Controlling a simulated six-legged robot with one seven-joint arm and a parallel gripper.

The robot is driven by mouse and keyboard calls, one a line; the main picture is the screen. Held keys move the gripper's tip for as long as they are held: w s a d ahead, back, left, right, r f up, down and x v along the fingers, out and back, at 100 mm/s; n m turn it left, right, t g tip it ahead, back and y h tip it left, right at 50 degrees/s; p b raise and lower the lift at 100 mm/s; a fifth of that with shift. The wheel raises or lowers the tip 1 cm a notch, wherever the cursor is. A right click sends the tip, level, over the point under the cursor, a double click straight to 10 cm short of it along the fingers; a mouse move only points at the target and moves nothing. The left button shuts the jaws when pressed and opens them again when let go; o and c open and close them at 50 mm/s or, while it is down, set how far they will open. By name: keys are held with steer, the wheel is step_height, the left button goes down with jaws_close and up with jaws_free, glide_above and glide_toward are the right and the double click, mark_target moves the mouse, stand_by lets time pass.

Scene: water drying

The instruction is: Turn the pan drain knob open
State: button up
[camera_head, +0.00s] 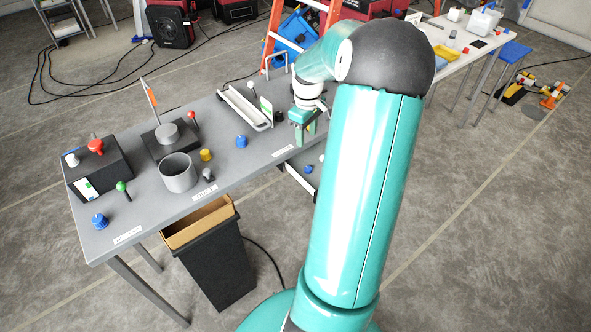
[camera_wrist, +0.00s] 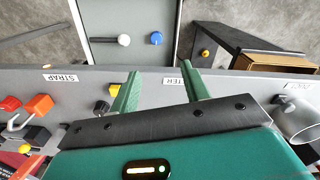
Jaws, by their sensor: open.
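My gripper (camera_head: 303,134) is over the front edge of the grey table, fingers pointing down. In the wrist view its two green fingers (camera_wrist: 159,76) are apart with nothing between them. Beyond the fingertips is a grey pan-like panel (camera_wrist: 103,20) with pale rims, in front of and apparently below the tabletop. It bears a white ball-ended lever (camera_wrist: 124,40) and a blue knob (camera_wrist: 156,39); I cannot tell which is the drain knob. In the head view the blue knob (camera_head: 308,169) shows beside my arm, which hides much of the panel. The fingers touch neither control.
The grey table (camera_head: 228,150) carries a metal cup (camera_head: 178,173), a black control box (camera_head: 98,164), a blue knob (camera_head: 241,141) and a long white tray (camera_head: 240,106). A black bin (camera_head: 221,270) stands below the front edge.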

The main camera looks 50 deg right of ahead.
mark_target(308, 168)
steer(key=f, duration=1.4)
steer(key=shift+s+d+f, duration=0.15)
steer(key=shift+s+d, duration=0.1)
steer(key=shift+d, duration=0.15)
steer(key=shift+c, duration=0.3)
steer(key=c, duration=0.9)
